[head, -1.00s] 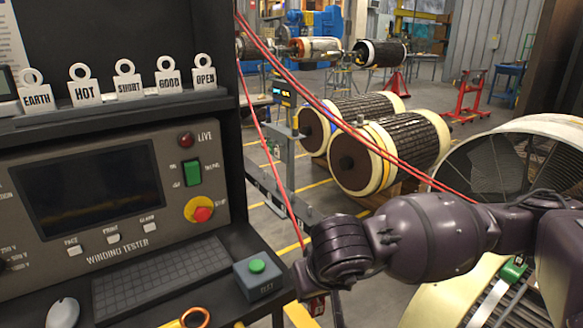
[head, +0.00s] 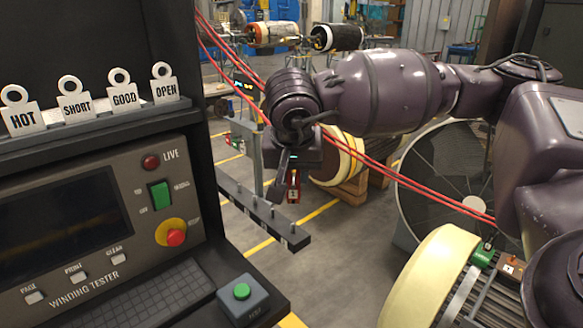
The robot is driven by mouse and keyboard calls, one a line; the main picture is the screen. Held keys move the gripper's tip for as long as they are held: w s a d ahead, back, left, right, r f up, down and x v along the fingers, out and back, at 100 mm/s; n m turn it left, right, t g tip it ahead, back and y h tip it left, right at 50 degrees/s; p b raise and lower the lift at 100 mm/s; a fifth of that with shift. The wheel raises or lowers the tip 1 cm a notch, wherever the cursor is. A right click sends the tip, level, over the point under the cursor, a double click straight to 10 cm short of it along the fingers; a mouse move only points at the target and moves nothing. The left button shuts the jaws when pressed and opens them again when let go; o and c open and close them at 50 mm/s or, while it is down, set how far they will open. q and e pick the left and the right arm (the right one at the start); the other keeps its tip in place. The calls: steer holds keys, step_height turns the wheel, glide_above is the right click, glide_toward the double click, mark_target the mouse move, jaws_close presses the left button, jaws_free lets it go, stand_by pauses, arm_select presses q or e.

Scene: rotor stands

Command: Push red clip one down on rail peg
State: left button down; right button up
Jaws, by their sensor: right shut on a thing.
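My right gripper (head: 287,183) points down and is shut on a red clip (head: 293,190). The clip hangs upright between the fingers, with a small pale mark on it. A dark rail (head: 268,219) with several small pegs on top runs diagonally below the gripper. I cannot tell how far apart clip and rail are in depth, or which peg lies under the clip. My left gripper is not in view.
The winding tester (head: 118,228) stands on the left, with a green button box (head: 243,299) in front. A green clip (head: 484,258) and an orange clip (head: 510,267) sit on a cream-rimmed rotor at lower right.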

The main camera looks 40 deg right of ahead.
mark_target(293, 204)
steer(key=shift+f+b, duration=0.35)
steer(key=shift+f, duration=0.55)
steer(key=shift+f+b, duration=0.35)
steer(key=shift+f, duration=0.45)
steer(key=shift+w+f+b, duration=0.1)
steer(key=shift+f+b, duration=0.45)
steer(key=shift+f, duration=1.1)
steer(key=shift+f, duration=0.35)
